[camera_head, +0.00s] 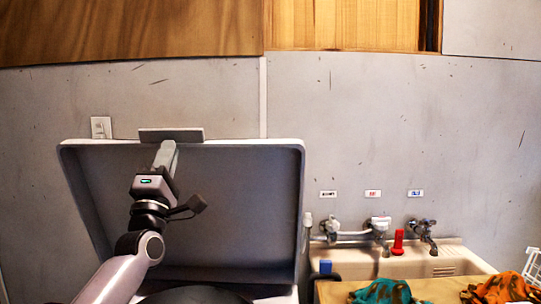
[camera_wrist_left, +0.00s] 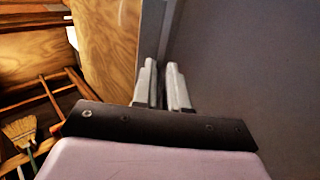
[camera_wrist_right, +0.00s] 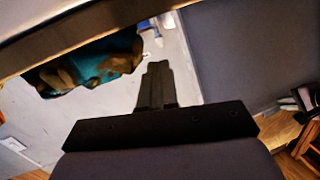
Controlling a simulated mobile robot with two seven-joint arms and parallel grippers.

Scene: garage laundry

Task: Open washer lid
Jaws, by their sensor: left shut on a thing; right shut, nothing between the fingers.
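The washer lid (camera_head: 240,210) stands raised and nearly upright against the wall in the head view, its dark inner face toward me. My left gripper (camera_head: 168,150) reaches up to that top edge and is shut on the lid there. In the left wrist view its fingers (camera_wrist_left: 162,85) lie along the lid's edge, with the lid's dark face (camera_wrist_left: 240,70) to the right. My right gripper shows only in the right wrist view (camera_wrist_right: 157,75), shut and empty. The washer's opening is mostly cut off at the bottom of the head view.
A sink (camera_head: 445,264) with taps and a red object (camera_head: 398,242) stands right of the washer. Teal (camera_head: 385,292) and orange (camera_head: 500,288) cloths lie on a surface in front of it. A broom (camera_wrist_left: 20,130) stands at left in the left wrist view.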

